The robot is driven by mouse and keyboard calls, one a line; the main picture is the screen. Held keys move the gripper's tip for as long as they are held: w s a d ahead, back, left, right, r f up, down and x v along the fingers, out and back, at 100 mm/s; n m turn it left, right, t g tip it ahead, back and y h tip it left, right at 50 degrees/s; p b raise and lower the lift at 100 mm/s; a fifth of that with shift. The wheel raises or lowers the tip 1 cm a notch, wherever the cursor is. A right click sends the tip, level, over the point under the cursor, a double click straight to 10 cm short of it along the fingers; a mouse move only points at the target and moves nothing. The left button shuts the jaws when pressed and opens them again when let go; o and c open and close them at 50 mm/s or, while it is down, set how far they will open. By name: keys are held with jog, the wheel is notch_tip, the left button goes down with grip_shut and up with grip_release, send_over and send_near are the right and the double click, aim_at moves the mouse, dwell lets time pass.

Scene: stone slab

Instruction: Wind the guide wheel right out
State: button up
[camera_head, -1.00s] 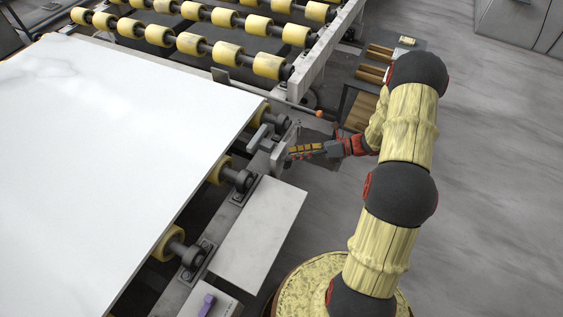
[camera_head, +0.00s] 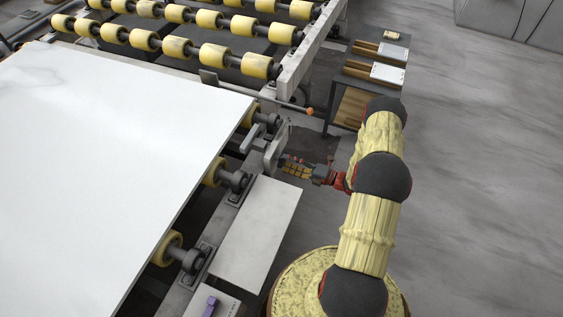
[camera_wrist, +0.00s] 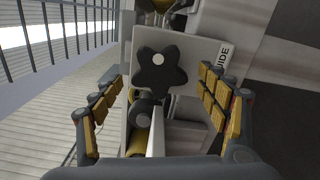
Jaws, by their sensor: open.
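The guide wheel (camera_wrist: 160,72) is a black star-shaped knob with a pale centre, in the upper middle of the wrist view. It sits on a light grey plate (camera_wrist: 205,47) with a label ending in "UIDE". My gripper (camera_wrist: 163,92) is open, with its yellow-padded fingers left and right of the wheel and apart from it. In the head view my gripper (camera_head: 283,161) points left at the grey bracket (camera_head: 271,152) beside the slab's right edge. The wheel cannot be made out in the head view.
The white stone slab (camera_head: 100,150) lies on yellow rollers (camera_head: 166,248) at left. A pale flat cover (camera_head: 255,235) lies below the gripper. A bar with an orange knob (camera_head: 309,111) sticks out above it. A grey cart (camera_head: 375,75) stands at upper right. Floor at right is clear.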

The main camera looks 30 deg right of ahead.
jog(key=shift+x, duration=1.4)
jog(key=shift+c, duration=0.8)
jog(key=c, duration=1)
jog(key=shift+n, duration=0.3)
jog(key=n, duration=0.1)
jog(key=n+b, duration=0.1)
jog(key=n, duration=0.1)
jog(key=shift+f+n, duration=0.2)
jog(key=shift+n, duration=0.1)
jog(key=n+b, duration=0.1)
jog(key=n, duration=0.2)
jog(key=shift+d+f+n, duration=0.1)
jog(key=shift+n, duration=0.2)
jog(key=n, duration=0.3)
jog(key=shift+w+n+b, duration=0.1)
jog(key=shift+n+b, duration=0.2)
jog(key=shift+b, duration=0.1)
jog(key=shift+w+d+n+b, duration=0.15)
jog(key=shift+n+b, duration=0.3)
jog(key=shift+n, duration=1.65)
